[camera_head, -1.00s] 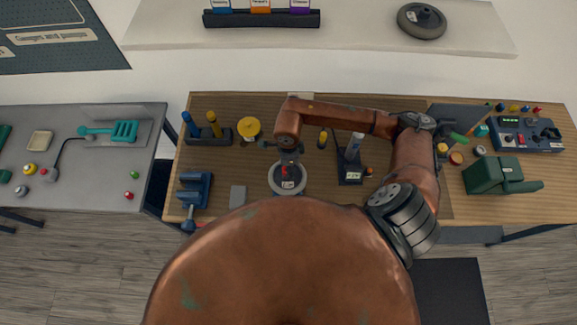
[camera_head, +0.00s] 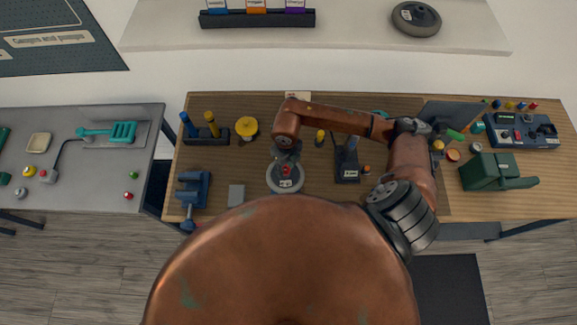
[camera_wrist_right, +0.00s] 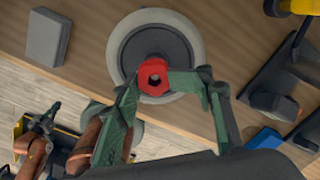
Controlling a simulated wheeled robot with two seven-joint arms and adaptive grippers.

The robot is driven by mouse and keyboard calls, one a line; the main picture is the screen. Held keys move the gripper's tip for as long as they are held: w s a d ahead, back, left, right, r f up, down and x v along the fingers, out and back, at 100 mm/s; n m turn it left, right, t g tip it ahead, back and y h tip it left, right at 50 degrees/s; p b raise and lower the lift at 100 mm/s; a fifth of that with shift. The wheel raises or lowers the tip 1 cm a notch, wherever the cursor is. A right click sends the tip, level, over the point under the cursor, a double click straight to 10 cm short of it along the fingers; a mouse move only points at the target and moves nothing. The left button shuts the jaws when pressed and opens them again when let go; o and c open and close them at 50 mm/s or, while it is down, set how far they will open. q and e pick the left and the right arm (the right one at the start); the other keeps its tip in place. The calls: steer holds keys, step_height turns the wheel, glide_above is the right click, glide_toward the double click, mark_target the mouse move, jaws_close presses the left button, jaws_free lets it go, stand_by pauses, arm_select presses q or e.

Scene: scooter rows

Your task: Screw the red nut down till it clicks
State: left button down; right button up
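The red nut (camera_wrist_right: 153,77) sits at the centre of a grey-rimmed wheel (camera_wrist_right: 193,42) that lies flat on the wooden bench. In the head view the wheel (camera_head: 274,182) is at the bench's front, with the red nut (camera_head: 286,171) partly covered by the gripper. My right gripper (camera_wrist_right: 153,79) has one green-patched fingertip against each side of the nut and appears shut on it. In the head view my right gripper (camera_head: 287,157) is over the wheel. What looks like my left gripper (camera_wrist_right: 42,120) shows small at the wrist view's lower left; its finger state is unclear.
A blue vise (camera_head: 194,188) and a grey block (camera_head: 236,195) are left of the wheel. A black stand (camera_head: 347,171) is to its right, under my arm. A yellow round piece (camera_head: 246,127) stands behind.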

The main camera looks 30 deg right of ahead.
mark_target(286, 169)
steer(key=o, duration=0.6)
steer(key=shift+w+a+r, duration=0.1)
steer(key=shift+w+a, duration=0.05)
steer(key=shift+a, duration=0.25)
steer(key=shift+o, duration=0.3)
steer(key=shift+d, duration=0.2)
step_height(286, 169, up, 12)
